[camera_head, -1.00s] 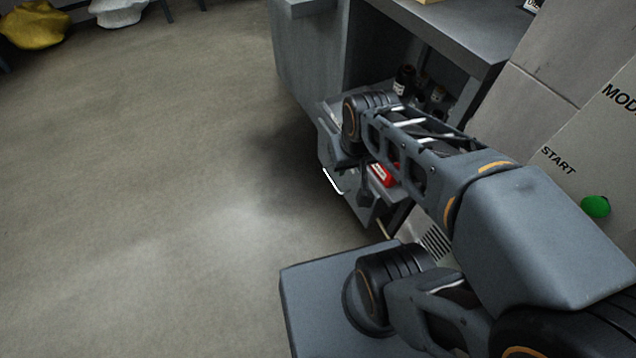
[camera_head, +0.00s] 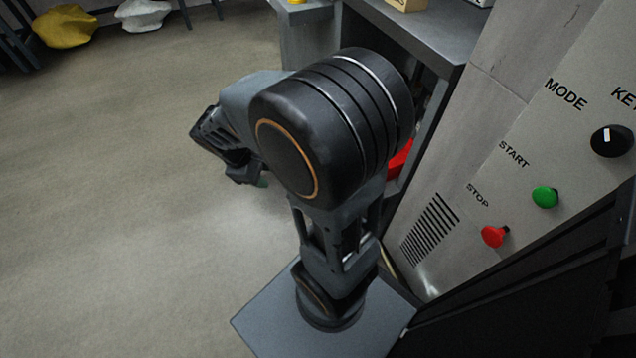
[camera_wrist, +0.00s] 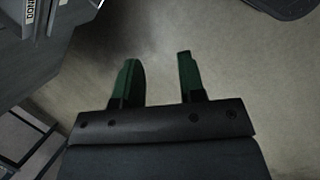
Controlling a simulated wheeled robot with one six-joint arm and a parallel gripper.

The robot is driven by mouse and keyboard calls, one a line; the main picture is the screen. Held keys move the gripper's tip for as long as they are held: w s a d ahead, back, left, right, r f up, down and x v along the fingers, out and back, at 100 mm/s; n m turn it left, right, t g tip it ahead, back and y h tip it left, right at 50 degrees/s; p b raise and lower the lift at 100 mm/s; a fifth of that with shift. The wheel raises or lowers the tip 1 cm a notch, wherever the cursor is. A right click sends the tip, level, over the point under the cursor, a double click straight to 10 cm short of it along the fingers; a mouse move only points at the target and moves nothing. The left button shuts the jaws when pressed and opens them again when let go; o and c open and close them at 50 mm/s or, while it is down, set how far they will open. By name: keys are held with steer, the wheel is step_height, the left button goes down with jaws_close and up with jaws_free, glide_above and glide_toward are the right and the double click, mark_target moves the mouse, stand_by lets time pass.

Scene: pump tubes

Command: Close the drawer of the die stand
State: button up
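The die stand (camera_head: 437,38) is the dark grey cabinet at upper centre right in the head view. My arm covers most of its front, so I cannot see its drawer there or tell how far out it is. My gripper (camera_head: 262,181) is left of the stand, over the floor, with only a small green tip showing. In the wrist view my gripper (camera_wrist: 157,62) has two green fingers apart with nothing between them. A grey surface with a white label (camera_wrist: 30,10) is at the upper left there, apart from the fingers; I cannot tell which part it is.
A red thing (camera_head: 400,160) shows partly behind my arm at the stand. To the right is a grey control panel with a green START button (camera_head: 545,197) and a red STOP button (camera_head: 495,236). Open floor (camera_head: 110,210) lies to the left.

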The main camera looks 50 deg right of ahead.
steer(key=w+d+f+n+g+h, duration=0.25)
steer(key=d+f+n+h, duration=0.2)
steer(key=f+n, duration=0.3)
steer(key=w+d+f+n+g+h, duration=0.1)
steer(key=w+d+f+n+h, duration=0.25)
steer(key=d+f+n, duration=0.45)
step_height(320, 180, down, 19)
steer(key=d+n+t+h, duration=0.2)
steer(key=n+t+h, duration=0.25)
steer(key=n, duration=0.85)
steer(key=shift+n+t, duration=0.25)
steer(key=shift+t, duration=0.05)
steer(key=d+f+b, duration=0.1)
steer(key=d, duration=0.3)
steer(key=d+b, duration=0.1)
steer(key=d, duration=0.4)
steer(key=d+f+b, duration=0.1)
steer(key=d, duration=0.3)
steer(key=shift+s+d+f+b, duration=0.15)
steer(key=shift+s+f+b, duration=0.15)
steer(key=shift+b, duration=0.1)
steer(key=shift+c, duration=0.3)
jaws_close()
